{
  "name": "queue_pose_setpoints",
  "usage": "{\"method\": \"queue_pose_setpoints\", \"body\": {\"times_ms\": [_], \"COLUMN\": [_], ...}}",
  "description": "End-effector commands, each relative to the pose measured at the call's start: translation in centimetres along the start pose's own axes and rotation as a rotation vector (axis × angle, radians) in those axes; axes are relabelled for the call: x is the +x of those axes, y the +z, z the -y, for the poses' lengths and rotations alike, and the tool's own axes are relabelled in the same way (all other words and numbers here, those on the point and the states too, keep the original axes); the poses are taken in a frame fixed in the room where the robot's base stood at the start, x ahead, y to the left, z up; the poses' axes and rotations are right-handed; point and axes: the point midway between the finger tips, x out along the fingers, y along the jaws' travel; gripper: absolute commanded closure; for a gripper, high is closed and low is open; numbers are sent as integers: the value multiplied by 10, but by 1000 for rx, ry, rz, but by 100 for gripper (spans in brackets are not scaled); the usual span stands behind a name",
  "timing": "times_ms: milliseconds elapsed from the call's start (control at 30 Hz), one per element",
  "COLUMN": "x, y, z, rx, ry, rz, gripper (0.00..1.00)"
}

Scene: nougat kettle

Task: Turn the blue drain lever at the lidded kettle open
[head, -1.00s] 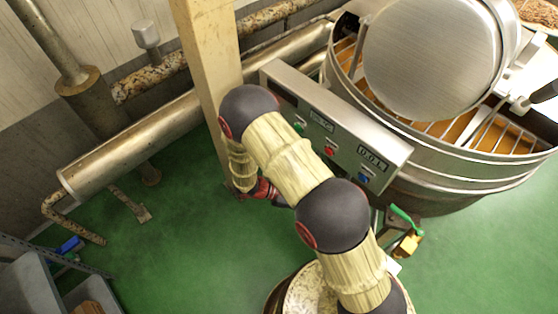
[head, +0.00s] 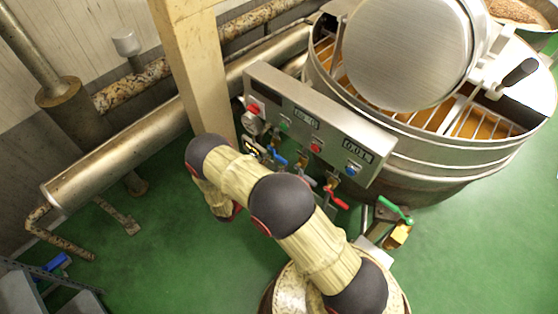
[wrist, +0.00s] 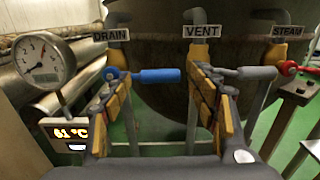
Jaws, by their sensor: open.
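In the wrist view the blue drain lever (wrist: 157,76) is under the DRAIN label (wrist: 111,35), its handle lying level and pointing right. My gripper (wrist: 160,112) is open and empty, with a yellow-padded finger on each side of the view. The blue handle shows between the fingers, beyond them; I see no clear contact. In the head view the blue lever (head: 277,157) is below the control panel of the lidded kettle (head: 420,163), left of the other levers. My gripper's fingertips are hard to make out there.
A grey lever (wrist: 250,73) under VENT and a red lever (wrist: 291,68) under STEAM are to the right. A gauge (wrist: 44,58) is at left. A green-handled valve (head: 394,210) is at the kettle's base. A beige post (head: 192,65) stands near the panel.

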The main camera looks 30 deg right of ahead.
Motion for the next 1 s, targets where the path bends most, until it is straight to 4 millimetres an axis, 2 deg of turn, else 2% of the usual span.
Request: {"method": "queue_pose_setpoints", "body": {"times_ms": [100, 333, 667, 1000], "x": [20, 42, 46, 46], "y": [-1, 0, 0, 0], "z": [1, 0, 0, 0], "rx": [1, 1, 1, 1], "ry": [-5, -2, -1, -1], "rz": [0, 0, 0, 0], "gripper": [41, 41, 41, 60]}}
